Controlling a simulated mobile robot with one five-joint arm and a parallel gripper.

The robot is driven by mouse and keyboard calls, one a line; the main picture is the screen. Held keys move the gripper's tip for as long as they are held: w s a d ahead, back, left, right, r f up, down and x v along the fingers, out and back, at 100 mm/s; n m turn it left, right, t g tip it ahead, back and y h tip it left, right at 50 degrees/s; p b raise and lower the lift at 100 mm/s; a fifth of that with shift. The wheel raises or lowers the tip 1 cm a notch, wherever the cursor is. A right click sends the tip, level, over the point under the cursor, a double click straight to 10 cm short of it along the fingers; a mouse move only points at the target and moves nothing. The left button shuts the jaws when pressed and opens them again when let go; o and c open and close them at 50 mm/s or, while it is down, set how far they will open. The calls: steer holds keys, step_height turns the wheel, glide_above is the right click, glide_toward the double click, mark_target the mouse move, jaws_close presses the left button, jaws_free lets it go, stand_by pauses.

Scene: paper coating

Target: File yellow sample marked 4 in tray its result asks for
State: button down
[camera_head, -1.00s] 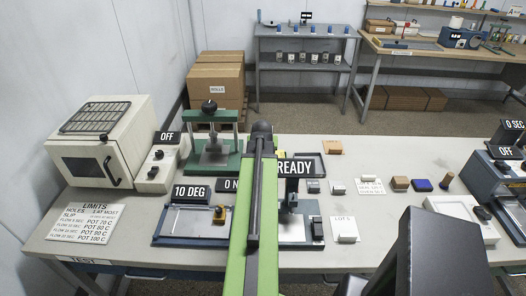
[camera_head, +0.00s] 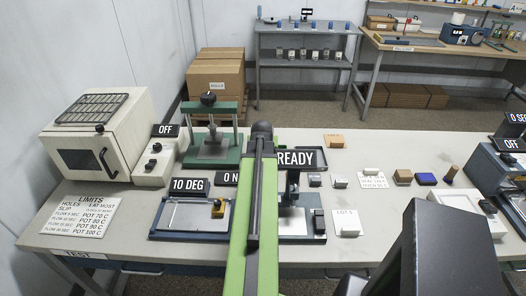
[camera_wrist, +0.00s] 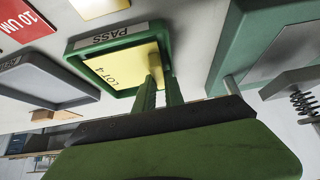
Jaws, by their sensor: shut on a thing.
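The yellow sample (camera_wrist: 122,67), a flat card with print reading "LOT 4", shows in the wrist view inside the outline of a green-rimmed tray (camera_wrist: 72,49) labelled PASS (camera_wrist: 112,38). My gripper (camera_wrist: 160,84) has its green fingers closed on a small yellow upright part at the sample's edge. I cannot tell whether the sample rests on the tray floor or hangs just above it. In the head view my arm hides the gripper, the sample and most of the trays.
A grey tray (camera_wrist: 40,80) lies beside the green tray in the wrist view, with a red "10 UM" sign (camera_wrist: 20,18) near it. A green press (camera_head: 212,148), a tilt tester (camera_head: 187,223) and an oven (camera_head: 97,140) crowd the bench's left. Small blocks (camera_head: 403,177) stand at right.

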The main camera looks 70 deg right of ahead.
steer(key=shift+f, duration=0.35)
steer(key=c, duration=1.3)
jaws_free()
steer(key=shift+c, duration=0.2)
steer(key=shift+r, duration=0.1)
